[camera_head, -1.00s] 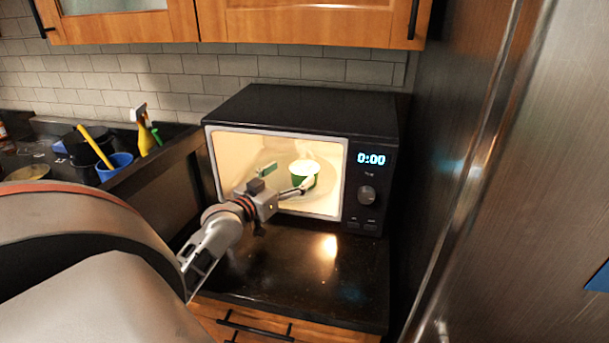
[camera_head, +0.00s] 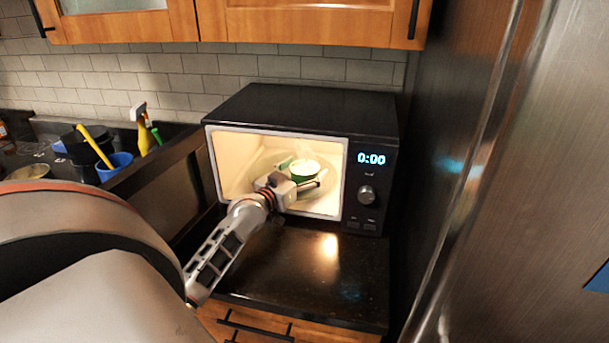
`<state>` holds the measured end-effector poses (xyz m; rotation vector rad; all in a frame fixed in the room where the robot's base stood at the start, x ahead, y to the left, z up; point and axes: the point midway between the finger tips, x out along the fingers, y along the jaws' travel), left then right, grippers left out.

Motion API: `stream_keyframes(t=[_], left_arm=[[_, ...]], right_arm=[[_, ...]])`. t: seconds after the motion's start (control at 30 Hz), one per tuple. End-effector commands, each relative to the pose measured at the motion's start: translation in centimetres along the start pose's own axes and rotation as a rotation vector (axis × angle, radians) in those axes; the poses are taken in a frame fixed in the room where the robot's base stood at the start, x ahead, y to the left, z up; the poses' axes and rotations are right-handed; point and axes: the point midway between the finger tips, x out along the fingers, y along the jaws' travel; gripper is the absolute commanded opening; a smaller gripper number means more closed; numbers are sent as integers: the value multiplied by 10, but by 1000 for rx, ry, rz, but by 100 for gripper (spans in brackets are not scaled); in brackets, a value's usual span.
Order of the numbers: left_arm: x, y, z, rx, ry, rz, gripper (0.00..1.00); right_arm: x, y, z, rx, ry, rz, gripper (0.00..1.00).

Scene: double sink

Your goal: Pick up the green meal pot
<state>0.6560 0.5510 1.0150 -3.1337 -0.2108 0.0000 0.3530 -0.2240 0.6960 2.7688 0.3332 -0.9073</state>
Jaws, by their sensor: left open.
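The green meal pot (camera_head: 305,171), with a pale top, stands inside the lit microwave (camera_head: 300,115). The microwave is open at the front and its display reads 0:00. My left gripper (camera_head: 303,177) reaches into the opening, with its fingers open around or just in front of the pot. The gripper hides the pot's lower front, so I cannot tell whether a finger touches it. My right gripper is not in view.
The microwave door (camera_head: 160,190) hangs open on the left. The dark counter (camera_head: 320,270) before the microwave is clear. A steel fridge (camera_head: 530,190) stands close on the right. A blue cup (camera_head: 118,167) and a yellow bottle (camera_head: 146,140) stand at the left.

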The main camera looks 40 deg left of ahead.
Motion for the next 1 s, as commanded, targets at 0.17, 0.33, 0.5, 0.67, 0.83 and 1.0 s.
stream_keyframes(t=[0.17,0.33,0.5,0.67,0.83,1.0], left_arm=[[0,0,0,0,0,0,70],[0,0,0,0,0,0,29],[0,0,-2,-1,3,0,24],[-1,0,-3,-1,4,0,24],[-5,1,-11,-1,6,0,24],[-4,1,-34,-1,8,-1,24]], right_arm=[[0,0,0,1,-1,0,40],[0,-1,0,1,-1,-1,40],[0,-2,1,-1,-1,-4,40],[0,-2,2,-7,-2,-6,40],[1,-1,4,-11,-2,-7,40],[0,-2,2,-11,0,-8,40]])
